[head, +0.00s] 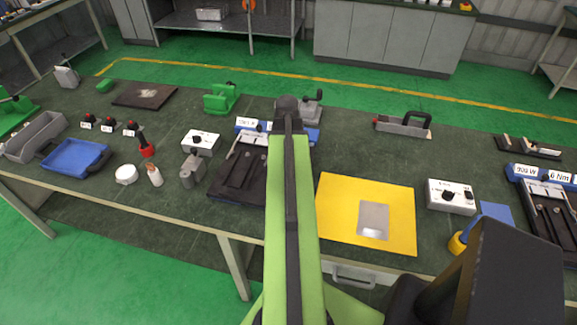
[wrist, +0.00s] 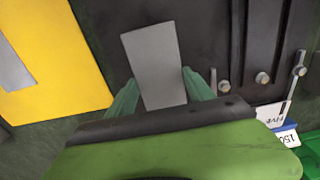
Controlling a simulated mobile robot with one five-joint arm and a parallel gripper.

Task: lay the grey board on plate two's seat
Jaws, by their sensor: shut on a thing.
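My gripper (wrist: 160,78) is shut on a grey board (wrist: 152,52), a plain flat rectangle slightly tilted in the wrist view. The board is in front of a dark plate (wrist: 210,30) with grooves and several bolts; whether they touch cannot be told. This plate appears to be the left one in the head view (head: 236,178); a white strip beside it seems to read "FIVE" and a blue-edged label "150". Another dark plate (head: 553,218) stands at the far right. Which one is plate two is not readable. My arm hides the gripper and board in the head view.
A yellow sheet (head: 340,200) with a grey rectangle (head: 373,219) lies right of my arm. White control boxes (head: 451,196) (head: 201,142), a blue tray (head: 73,158), a grey clamp (head: 192,168) and a black-handled tool (head: 402,125) stand on the green bench.

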